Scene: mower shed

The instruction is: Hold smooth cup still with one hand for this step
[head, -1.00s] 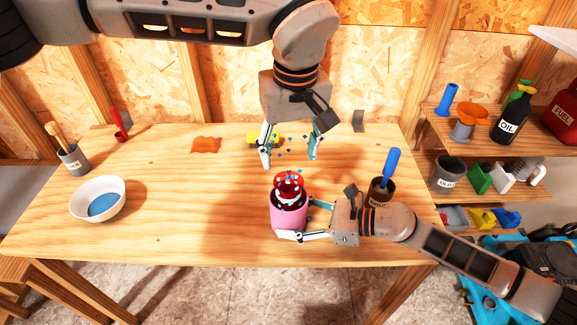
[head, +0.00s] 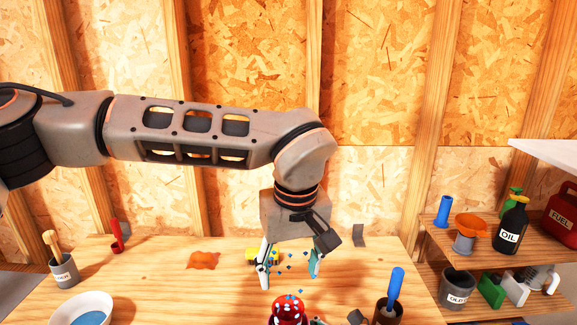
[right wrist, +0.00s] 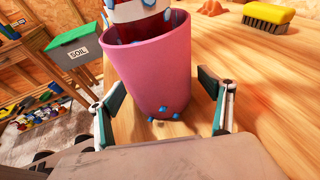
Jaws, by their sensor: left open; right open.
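The smooth pink cup (right wrist: 160,65) stands upright on the table in the right wrist view. A red cup with white and blue markings or bits (right wrist: 140,10) shows in its mouth; its top also shows at the bottom of the head view (head: 287,311). My right gripper (right wrist: 165,112) is open, one finger on each side of the pink cup; whether they touch it I cannot tell. My left gripper (head: 289,270) is open, pointing down beyond the red cup. Small blue bits show between its fingers, and a few lie low against the pink cup.
A yellow brush (right wrist: 268,18) and an orange lump (head: 203,260) lie farther back. A brown pot with a blue-handled tool (head: 388,312) stands right of the cups. A white bowl (head: 80,304) is at left. Shelves at right hold an oil bottle (head: 511,230) and a fuel can.

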